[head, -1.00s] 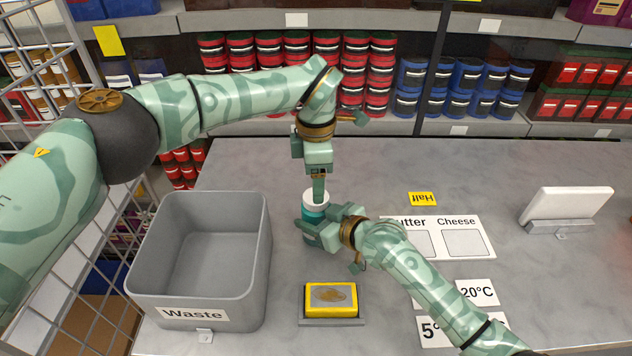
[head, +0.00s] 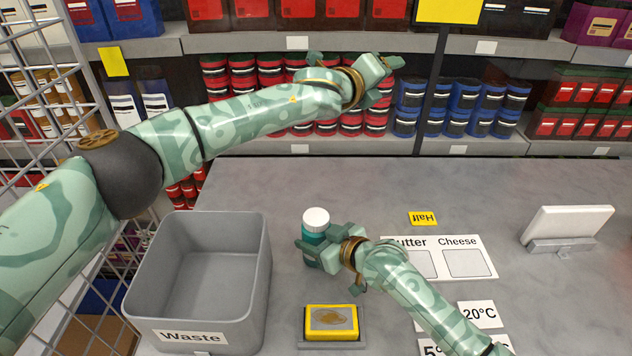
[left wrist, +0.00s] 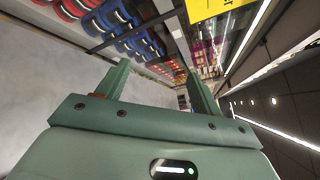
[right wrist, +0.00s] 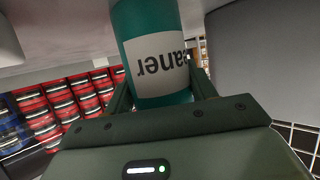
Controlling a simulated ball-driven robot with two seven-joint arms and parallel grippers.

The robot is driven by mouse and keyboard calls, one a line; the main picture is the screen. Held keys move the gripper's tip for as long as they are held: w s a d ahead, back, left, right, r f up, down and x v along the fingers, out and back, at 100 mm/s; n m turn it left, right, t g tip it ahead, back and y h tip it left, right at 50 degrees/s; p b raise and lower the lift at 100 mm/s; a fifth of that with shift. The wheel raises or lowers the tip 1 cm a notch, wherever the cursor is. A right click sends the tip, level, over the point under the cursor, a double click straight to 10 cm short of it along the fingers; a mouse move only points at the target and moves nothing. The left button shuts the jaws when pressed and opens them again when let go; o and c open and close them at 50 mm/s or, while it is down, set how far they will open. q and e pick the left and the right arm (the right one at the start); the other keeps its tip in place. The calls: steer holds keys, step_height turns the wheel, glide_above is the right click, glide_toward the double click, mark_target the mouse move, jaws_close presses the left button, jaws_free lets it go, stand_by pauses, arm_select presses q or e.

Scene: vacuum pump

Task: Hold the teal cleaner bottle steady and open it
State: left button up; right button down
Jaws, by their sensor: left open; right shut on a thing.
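The teal cleaner bottle (head: 313,238) stands upright on the grey counter, with a white cap (head: 315,219) on its top. My right gripper (head: 313,250) is shut around its lower body. In the right wrist view the bottle (right wrist: 150,25) sits between the fingers, with part of its "Cleaner" label showing. My left gripper (head: 385,72) is up and away from the bottle, in front of the shelves. In the left wrist view its two fingers (left wrist: 158,88) are apart with nothing between them.
A grey waste bin (head: 262,270) stands left of the bottle. A yellow-framed sponge (head: 332,318) sits in a holder in front of it. Label cards (head: 465,240) and a white tablet (head: 567,224) are to the right. Stocked shelves line the back. The counter behind the bottle is clear.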

arm_select(q)
steer(key=a+f+n+g+y, duration=0.2)
steer(key=a+f+n+y, duration=0.2)
steer(key=f+y, duration=0.15)
steer(key=m+g+y, duration=0.2)
steer(key=g+y, duration=0.3)
steer(key=g, duration=0.5)
glide_above(316, 216)
steer(key=f, duration=0.9)
steer(key=shift+d+f, duration=0.3)
steer(key=shift+a+f, duration=0.25)
step_height(316, 216, down, 8)
steer(key=shift+r, duration=0.25)
steer(key=shift+c, duration=0.3)
steer(key=c, duration=1)
